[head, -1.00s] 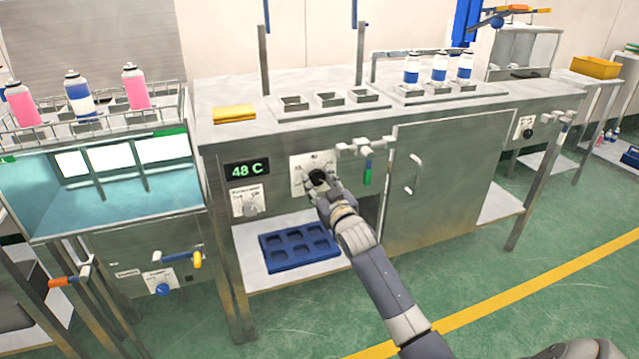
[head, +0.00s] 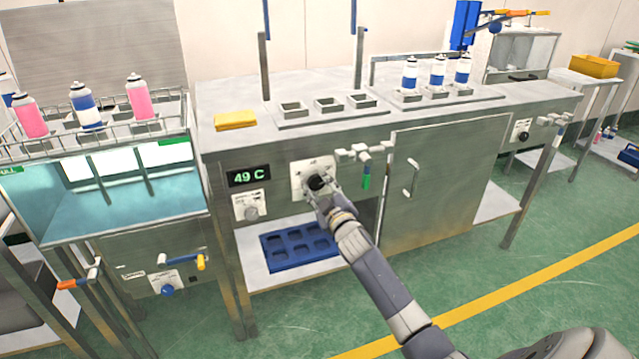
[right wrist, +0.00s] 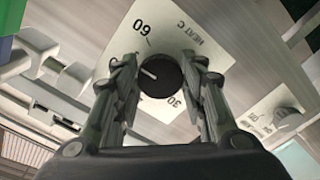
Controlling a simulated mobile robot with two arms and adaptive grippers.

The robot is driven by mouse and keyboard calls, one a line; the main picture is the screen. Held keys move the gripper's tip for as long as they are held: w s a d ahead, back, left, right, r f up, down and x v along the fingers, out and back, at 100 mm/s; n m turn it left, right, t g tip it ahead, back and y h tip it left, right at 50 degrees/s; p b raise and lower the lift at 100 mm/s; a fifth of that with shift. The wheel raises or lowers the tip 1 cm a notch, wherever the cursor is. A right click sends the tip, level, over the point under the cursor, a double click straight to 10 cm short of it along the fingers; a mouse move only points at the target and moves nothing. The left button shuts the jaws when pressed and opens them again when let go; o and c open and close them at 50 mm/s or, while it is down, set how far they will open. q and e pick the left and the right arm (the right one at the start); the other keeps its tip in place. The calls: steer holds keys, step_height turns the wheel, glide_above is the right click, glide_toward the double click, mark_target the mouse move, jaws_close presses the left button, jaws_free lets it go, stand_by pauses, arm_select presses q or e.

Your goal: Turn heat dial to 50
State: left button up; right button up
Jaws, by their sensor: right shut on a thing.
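The heat dial (head: 317,182) is a black knob on a white plate on the front of the steel bench. My right gripper (head: 321,191) is shut on it, with a finger on each side. In the right wrist view the dial (right wrist: 162,76) sits between the fingers, and its white mark points left on a scale showing 60 and 30 beside the words HEAT C. The display (head: 249,176) left of the dial reads 49 C in green. My left gripper is not in view.
A second dial (head: 250,212) sits below the display. A green-handled valve (head: 366,180) is close to the right of the heat dial. A blue tray (head: 290,262) lies on the shelf below. Spray cans (head: 438,72) stand on the bench top.

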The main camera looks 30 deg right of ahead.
steer(key=n, duration=0.2)
steer(key=shift+n+p, duration=0.35)
steer(key=shift+n, duration=0.05)
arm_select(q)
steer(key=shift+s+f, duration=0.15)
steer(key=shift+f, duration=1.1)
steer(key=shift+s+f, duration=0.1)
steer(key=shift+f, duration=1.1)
arm_select(e)
steer(key=shift+n, duration=1.2)
steer(key=o, duration=1.1)
steer(key=shift+c, duration=0.2)
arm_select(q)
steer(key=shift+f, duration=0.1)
arm_select(e)
steer(key=shift+s, duration=0.1)
steer(key=v, duration=1.1)
steer(key=shift+s, duration=0.4)
